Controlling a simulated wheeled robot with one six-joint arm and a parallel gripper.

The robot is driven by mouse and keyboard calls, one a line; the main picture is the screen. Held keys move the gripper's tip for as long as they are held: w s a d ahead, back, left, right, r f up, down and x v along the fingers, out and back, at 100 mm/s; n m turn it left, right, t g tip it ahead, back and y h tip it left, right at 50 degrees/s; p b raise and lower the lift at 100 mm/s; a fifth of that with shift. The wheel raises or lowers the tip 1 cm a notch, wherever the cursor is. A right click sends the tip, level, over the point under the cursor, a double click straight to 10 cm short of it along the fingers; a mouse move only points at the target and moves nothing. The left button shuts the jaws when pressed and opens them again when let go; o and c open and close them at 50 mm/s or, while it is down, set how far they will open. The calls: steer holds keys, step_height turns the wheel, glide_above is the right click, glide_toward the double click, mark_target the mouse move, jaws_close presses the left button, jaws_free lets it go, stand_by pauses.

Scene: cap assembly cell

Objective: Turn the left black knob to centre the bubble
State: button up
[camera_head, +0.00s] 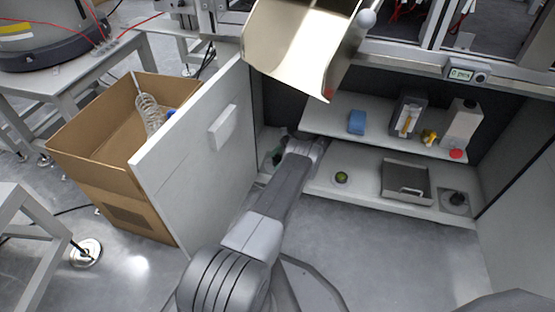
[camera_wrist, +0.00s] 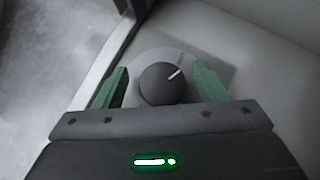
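The left black knob (camera_wrist: 160,86) sits on a pale round base in the wrist view, with a white pointer line toward the upper right. My gripper (camera_wrist: 160,78) has its two green fingers on either side of the knob, with a visible gap on each side. It is open. The right black knob (camera_head: 456,198) is at the right end.
A shelf (camera_head: 385,125) above the floor holds a blue block, bottles and small parts. A grey tray (camera_head: 407,181) lies right of the level. The open cabinet door (camera_head: 195,150) stands close left of my arm. A cardboard box (camera_head: 95,150) is beyond it.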

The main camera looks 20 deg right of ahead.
steer(key=shift+d+m+t, duration=0.1)
steer(key=shift+m+t, duration=0.3)
steer(key=shift+m, duration=0.1)
stand_by(0.3)
